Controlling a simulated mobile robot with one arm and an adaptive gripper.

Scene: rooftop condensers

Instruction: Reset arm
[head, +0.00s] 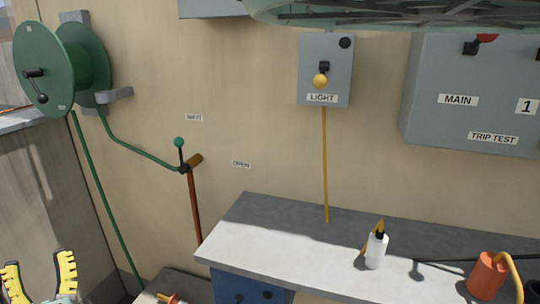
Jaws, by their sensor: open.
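My gripper (40,276) shows at the bottom left of the head view. Nothing shows between the fingertips. The rest of my arm is out of view below. The gripper appears in front of the grey-brown panel on the left, to the left of the workbench (225,240). No other object is named by the task.
A green hose reel (84,65) hangs at the upper left. A pipe valve (184,168), a LIGHT box (312,88) and a MAIN box (425,120) are along the wall. The bench holds a white bottle (376,252) and an orange can (486,275); its left part is clear.

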